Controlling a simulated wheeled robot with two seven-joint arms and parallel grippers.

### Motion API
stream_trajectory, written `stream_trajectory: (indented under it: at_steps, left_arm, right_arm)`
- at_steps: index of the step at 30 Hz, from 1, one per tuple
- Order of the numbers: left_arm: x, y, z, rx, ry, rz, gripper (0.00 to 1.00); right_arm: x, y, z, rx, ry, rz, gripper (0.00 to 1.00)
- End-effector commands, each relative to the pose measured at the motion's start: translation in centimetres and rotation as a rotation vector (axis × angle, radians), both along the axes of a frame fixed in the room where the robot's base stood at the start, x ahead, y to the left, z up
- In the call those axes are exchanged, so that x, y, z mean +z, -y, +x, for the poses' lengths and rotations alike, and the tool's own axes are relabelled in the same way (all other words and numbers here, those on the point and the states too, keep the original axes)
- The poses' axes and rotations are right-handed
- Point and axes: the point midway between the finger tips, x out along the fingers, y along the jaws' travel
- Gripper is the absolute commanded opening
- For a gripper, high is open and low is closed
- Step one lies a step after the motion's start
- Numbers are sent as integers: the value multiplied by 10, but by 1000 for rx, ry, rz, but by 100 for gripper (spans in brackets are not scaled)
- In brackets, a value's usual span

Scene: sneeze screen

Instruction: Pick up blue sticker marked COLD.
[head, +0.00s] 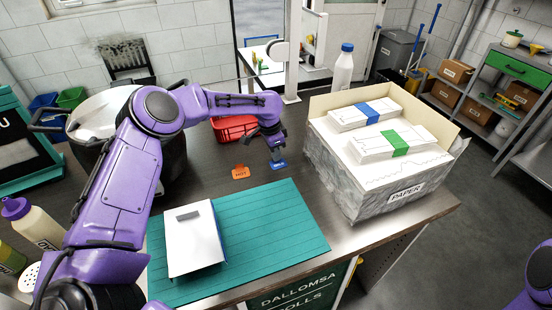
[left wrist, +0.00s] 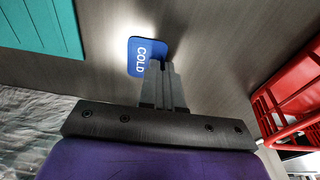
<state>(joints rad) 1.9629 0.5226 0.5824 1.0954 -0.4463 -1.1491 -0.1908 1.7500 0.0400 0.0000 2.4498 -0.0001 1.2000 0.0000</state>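The blue sticker marked COLD (head: 279,165) is at the dark counter, beyond the teal mat. It also shows in the left wrist view (left wrist: 147,54), with its lettering in sight. My left gripper (head: 274,153) points down at the sticker. In the left wrist view its fingers (left wrist: 160,68) are close together and overlap the sticker's near edge, so they look shut on it. The fingertips hide the contact, and I cannot tell whether the sticker is clear of the counter. My right gripper is out of view; only part of that arm shows at the lower right.
An orange HOT sticker (head: 240,172) lies left of the blue one. A red basket (head: 233,129) stands behind, and a PAPER box (head: 375,192) stands to the right. A white board (head: 195,245) lies on the teal mat (head: 285,235). A white bottle (head: 343,70) stands behind the box.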

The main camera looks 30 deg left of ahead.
Motion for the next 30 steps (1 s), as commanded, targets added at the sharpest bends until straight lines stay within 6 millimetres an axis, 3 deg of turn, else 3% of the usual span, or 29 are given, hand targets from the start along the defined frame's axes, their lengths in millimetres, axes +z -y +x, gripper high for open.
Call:
stream_trajectory:
  at_steps: [4,8,15,22,30]
  left_arm:
    - [8,-1,0,0,1,2,0]
    - [33,0,0,0,5,0,0]
    - [91,27,-52,-5,4,2,0]
    - [117,54,-104,0,2,1,0]
    - [130,64,-124,2,-1,-1,0]
  right_arm:
    - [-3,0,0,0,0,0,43]
    - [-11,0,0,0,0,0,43]
    - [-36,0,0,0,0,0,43]
    - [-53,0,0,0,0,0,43]
    - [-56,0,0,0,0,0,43]
